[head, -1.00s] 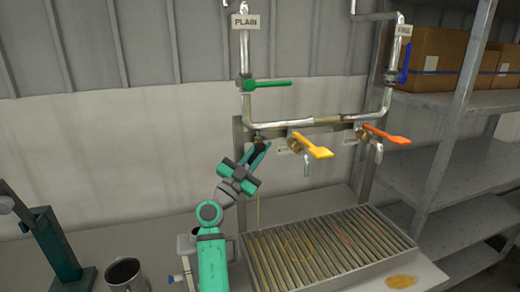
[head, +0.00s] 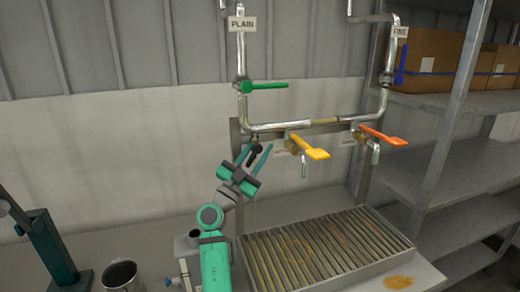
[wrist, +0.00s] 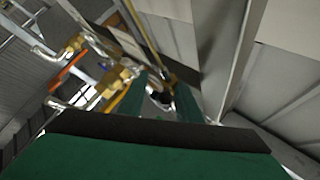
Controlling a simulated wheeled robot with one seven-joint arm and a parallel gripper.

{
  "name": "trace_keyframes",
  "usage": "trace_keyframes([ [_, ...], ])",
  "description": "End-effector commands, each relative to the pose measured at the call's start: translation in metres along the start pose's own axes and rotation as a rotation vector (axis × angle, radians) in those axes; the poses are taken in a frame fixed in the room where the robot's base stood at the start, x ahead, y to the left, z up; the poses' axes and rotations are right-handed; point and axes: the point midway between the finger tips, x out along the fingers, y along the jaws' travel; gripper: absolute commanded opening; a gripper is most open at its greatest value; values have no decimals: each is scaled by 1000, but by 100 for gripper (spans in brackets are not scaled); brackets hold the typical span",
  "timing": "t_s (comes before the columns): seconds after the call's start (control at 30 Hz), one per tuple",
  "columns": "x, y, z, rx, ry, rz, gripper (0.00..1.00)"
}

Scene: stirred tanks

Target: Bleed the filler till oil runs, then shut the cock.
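My gripper (head: 252,158) is open at the left end of the pipe rack, its two green fingers apart around a small dark knob (head: 255,148). The knob also shows between the fingers in the wrist view (wrist: 160,98); contact cannot be told. The yellow-handled cock (head: 310,147) and orange-handled cock (head: 383,135) sit to the right with downturned spouts. The green lever (head: 265,86) lies across the PLAIN pipe; the blue lever (head: 401,63) stands along the FINE pipe.
A metal mug (head: 121,276) stands on the bench at lower left, near a dark green stand (head: 50,250). An oil puddle (head: 398,282) lies right of the tray. Steel shelves (head: 455,165) with cardboard boxes (head: 435,55) stand at right.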

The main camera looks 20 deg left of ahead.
Motion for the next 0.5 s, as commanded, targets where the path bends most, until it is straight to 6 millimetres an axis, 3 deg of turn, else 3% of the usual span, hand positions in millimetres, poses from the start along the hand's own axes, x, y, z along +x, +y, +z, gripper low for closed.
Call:
trace_keyframes([
  [0.5,-63,2,0,-2,1,1,31],
])
